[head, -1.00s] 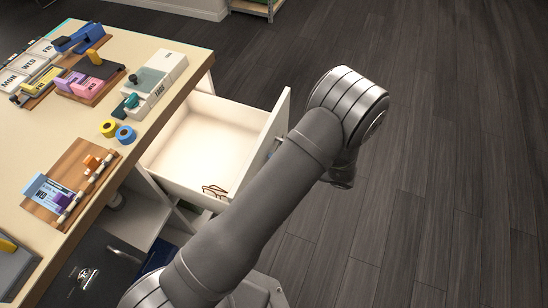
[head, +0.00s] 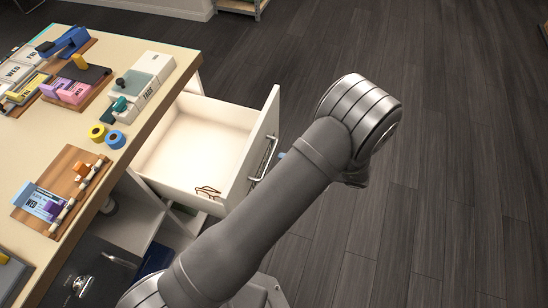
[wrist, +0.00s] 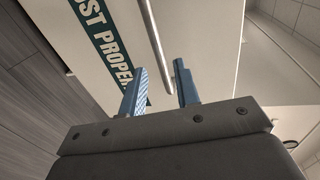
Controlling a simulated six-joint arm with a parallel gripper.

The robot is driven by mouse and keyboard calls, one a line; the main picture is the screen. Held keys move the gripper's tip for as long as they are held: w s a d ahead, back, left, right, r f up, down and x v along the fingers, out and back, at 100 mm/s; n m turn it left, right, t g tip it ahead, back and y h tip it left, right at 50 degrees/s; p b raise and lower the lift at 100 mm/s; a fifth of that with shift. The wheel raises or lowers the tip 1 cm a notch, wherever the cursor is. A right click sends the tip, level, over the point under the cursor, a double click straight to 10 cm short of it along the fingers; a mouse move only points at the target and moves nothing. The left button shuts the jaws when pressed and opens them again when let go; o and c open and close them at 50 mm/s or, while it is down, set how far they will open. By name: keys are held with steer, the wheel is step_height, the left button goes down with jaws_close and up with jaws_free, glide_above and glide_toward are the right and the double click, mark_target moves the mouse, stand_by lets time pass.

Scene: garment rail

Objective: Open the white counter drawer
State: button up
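The white counter drawer (head: 190,150) stands pulled well out from the counter in the head view. Its front panel (head: 258,128) carries a metal bar handle (head: 264,158). A pair of brown glasses (head: 208,191) lies inside. In the wrist view the drawer front (wrist: 200,30) bears a dark label (wrist: 100,40) reading "ST PROPE". The handle (wrist: 155,40) runs down toward the space between my blue fingers. My gripper (wrist: 159,66) is open and empty.
The counter top (head: 130,50) holds a tag box (head: 145,85), tape rolls (head: 115,139), a wooden board with cards (head: 65,185) and stamps. Open shelving is below the drawer. A dark lower unit (head: 95,270) stands at the bottom left. The dark wooden floor (head: 460,150) is clear on the right.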

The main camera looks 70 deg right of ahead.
mark_target(270, 157)
steer(key=v, duration=1.1)
steer(key=x, duration=1.7)
steer(key=shift+w, duration=0.2)
steer(key=shift+s, duration=0.1)
steer(key=v, duration=1.7)
steer(key=shift+s, duration=0.15)
steer(key=shift+x, duration=8.9)
